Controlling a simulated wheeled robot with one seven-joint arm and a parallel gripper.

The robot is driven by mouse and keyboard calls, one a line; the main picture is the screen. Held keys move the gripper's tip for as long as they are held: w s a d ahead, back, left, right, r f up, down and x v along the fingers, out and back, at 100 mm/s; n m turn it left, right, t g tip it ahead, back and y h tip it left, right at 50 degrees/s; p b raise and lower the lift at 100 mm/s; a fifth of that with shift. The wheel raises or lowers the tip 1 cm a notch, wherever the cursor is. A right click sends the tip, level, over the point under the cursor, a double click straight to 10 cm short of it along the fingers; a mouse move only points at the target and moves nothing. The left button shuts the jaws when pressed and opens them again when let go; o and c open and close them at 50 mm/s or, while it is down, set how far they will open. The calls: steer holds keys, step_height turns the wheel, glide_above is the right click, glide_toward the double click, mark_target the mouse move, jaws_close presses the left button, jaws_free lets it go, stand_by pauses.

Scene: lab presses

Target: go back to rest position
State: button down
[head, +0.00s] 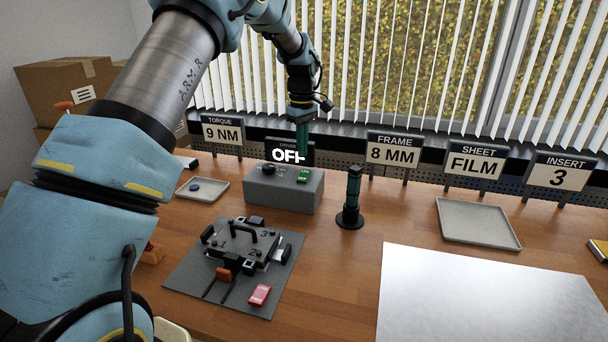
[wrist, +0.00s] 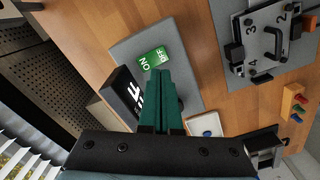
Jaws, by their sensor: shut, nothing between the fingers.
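My gripper (head: 303,150) hangs over the back of the grey control box (head: 285,192), its teal fingers pointing down, together and empty. In the wrist view the fingers (wrist: 160,85) are closed and cover part of the box top (wrist: 188,65). A green rocker switch (head: 303,175) is on the box, and it shows in the wrist view with ON and OFF on it (wrist: 151,58). A black knob (head: 268,169) sits left of it. The display (head: 276,146) behind the box reads OFF, partly hidden by the fingers. Whether the fingers touch anything I cannot tell.
A dark upright tool (head: 352,195) stands right of the box. Window blinds are behind.

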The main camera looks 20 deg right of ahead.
steer(key=s+a+r+m+b, duration=0.1)
steer(key=s+a, duration=0.1)
steer(key=a, duration=0.9)
steer(key=s+a+r+m, duration=0.1)
steer(key=s+a, duration=0.1)
steer(key=a, duration=1)
steer(key=s+a+f+m+t+b, duration=0.1)
steer(key=s+a+f+m, duration=0.1)
steer(key=s+a, duration=1.3)
steer(key=shift+a+m+t, duration=0.2)
steer(key=shift+m+t, duration=0.1)
steer(key=shift+m, duration=0.3)
